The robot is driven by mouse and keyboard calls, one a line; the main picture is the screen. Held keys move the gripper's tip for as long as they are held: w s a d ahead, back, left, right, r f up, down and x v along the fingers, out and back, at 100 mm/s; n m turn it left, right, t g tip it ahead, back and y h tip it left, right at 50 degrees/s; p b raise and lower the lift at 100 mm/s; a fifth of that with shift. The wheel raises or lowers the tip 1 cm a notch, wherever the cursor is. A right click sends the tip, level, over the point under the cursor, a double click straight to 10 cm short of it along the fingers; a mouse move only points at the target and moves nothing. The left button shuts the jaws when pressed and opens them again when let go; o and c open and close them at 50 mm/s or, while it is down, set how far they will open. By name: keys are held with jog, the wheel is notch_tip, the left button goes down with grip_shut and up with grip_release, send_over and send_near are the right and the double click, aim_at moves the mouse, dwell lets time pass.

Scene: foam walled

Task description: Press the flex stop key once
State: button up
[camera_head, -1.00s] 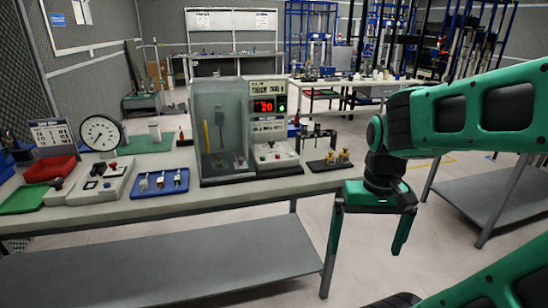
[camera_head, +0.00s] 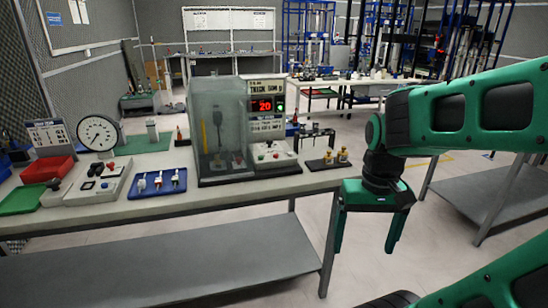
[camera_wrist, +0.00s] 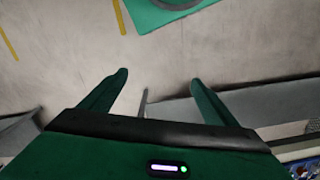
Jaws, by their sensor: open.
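A test machine with a clear enclosure (camera_head: 218,130) and a control column with a red lit display (camera_head: 262,106) stands on the long bench. A pale panel with a few small buttons or knobs (camera_head: 270,152) is at the column's foot. A white control box with dark and red controls (camera_head: 98,185) lies further left. Key labels are too small to read, so I cannot tell which is the flex stop key. My gripper (camera_head: 365,250) hangs fingers down, off the bench's right end, open and empty. In the wrist view its two spread fingers (camera_wrist: 158,80) have nothing between them.
On the bench (camera_head: 215,204) are a round dial gauge (camera_head: 98,132), a red tray (camera_head: 46,169), a green tray (camera_head: 22,199), a blue tray (camera_head: 158,183) with several small pieces, and a dark stand with brass-coloured parts (camera_head: 328,162). Another grey table (camera_head: 480,190) stands right.

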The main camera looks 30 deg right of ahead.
grip_shut()
dwell(1.4)
